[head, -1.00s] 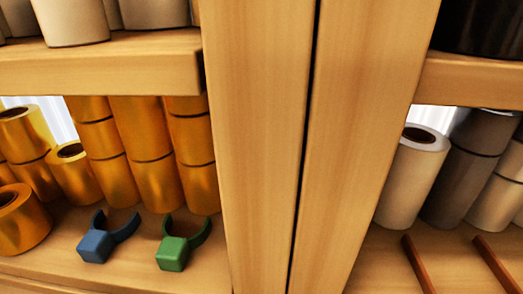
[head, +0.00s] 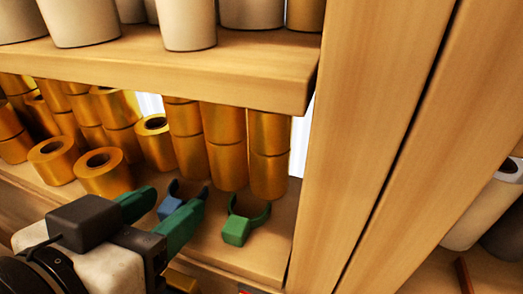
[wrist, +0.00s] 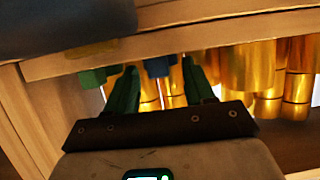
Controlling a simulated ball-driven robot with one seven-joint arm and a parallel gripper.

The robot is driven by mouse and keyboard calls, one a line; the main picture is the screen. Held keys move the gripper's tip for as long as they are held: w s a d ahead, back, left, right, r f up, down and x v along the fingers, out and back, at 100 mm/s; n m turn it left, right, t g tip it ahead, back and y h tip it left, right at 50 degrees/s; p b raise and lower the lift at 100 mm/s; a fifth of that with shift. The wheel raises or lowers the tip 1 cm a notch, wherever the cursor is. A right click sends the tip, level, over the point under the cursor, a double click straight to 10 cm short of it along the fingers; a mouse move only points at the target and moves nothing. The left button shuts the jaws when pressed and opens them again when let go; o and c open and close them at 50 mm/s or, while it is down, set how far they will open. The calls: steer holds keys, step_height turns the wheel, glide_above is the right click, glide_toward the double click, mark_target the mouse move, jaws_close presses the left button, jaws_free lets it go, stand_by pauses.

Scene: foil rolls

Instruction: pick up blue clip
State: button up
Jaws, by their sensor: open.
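The blue clip (head: 169,207) lies on the lower shelf in the head view, partly hidden behind one finger of my gripper (head: 168,198). It has a block-shaped base and a dark curved ring behind. In the wrist view, the blue clip (wrist: 158,66) shows between the two green fingers of my gripper (wrist: 160,68), beyond their tips. My gripper is open and empty, at the front of the shelf, pointing in toward the clip. I cannot tell whether a finger touches it.
A green clip (head: 236,231) lies just right of the blue one. Gold foil rolls (head: 225,145) stand behind, and two loose ones (head: 103,174) sit to the left. An upper shelf board (head: 200,75) hangs above. A wooden upright (head: 350,150) bounds the right.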

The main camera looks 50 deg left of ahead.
steer(key=shift+c, duration=0.5)
jaws_close()
steer(key=shift+r, duration=0.15)
steer(key=shift+r, duration=0.5)
steer(key=s+d+r+b, duration=0.3)
steer(key=s+d+r, duration=0.2)
steer(key=s+r, duration=0.6)
steer(key=shift+s+r, duration=0.4)
steer(key=shift+s, duration=0.65)
